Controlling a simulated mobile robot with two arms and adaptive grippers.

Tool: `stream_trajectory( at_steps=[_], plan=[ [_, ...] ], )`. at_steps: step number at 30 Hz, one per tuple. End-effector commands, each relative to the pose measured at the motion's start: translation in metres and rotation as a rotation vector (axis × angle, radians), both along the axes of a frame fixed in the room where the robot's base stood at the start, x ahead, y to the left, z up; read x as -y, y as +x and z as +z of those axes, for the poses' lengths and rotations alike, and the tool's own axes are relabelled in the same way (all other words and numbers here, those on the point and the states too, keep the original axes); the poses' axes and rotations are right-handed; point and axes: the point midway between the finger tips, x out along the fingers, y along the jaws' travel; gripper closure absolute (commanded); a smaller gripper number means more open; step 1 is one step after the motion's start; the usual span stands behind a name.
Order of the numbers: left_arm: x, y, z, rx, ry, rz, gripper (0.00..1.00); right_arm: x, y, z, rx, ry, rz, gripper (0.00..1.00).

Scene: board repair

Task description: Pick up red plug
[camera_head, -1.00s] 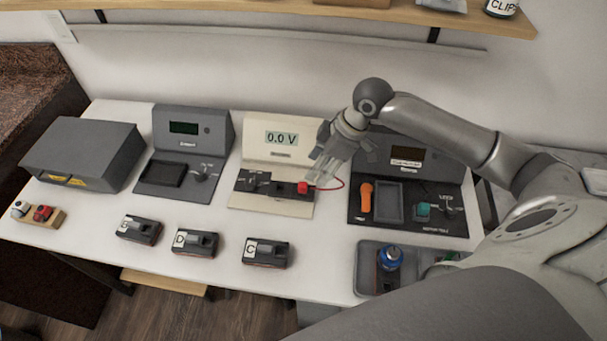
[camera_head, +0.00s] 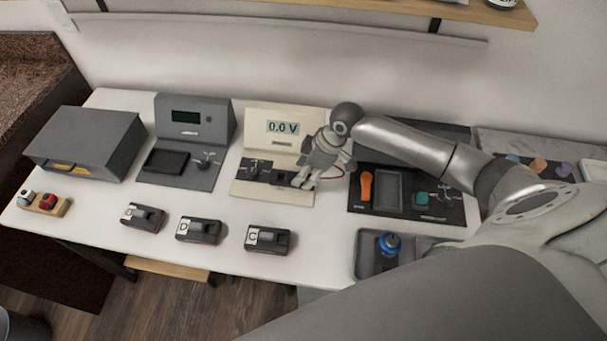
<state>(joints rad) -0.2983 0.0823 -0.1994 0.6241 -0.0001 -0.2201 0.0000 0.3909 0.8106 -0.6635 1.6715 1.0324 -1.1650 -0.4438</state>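The cream voltmeter unit (camera_head: 283,146), reading 0.0 V, stands in the middle of the table. The red plug is not visible now; my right gripper covers the spot at its front panel. A bit of thin red wire (camera_head: 338,170) shows just right of the gripper. My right gripper (camera_head: 303,184) points down over the right part of the voltmeter's front panel. Its fingers are seen small and from above, so I cannot tell whether they are shut on the plug. My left gripper is out of view.
Black blocks, including one marked C (camera_head: 268,239), lie along the front of the table. A tool panel (camera_head: 415,206) with an orange-handled item and a tray (camera_head: 369,266) with a blue-capped bottle are at right. A wooden holder (camera_head: 60,208) is far left.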

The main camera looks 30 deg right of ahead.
Motion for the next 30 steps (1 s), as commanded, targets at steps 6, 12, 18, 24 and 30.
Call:
stream_trajectory(
  at_steps=[6,12,18,24,30],
  plan=[
    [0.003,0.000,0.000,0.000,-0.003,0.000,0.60,0.000,0.000,-0.001,0.000,0.000,0.000,0.55],
    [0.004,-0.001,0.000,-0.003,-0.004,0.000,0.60,0.000,0.000,0.000,0.000,0.000,0.000,0.81],
    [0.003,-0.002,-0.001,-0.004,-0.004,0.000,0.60,0.000,0.000,0.000,0.001,0.001,0.000,0.97],
    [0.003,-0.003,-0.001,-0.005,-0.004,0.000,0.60,0.000,0.000,0.000,0.001,0.001,0.000,0.97],
    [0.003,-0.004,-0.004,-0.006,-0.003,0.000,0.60,0.000,0.001,0.010,0.004,0.001,0.000,0.97]
  ],
)
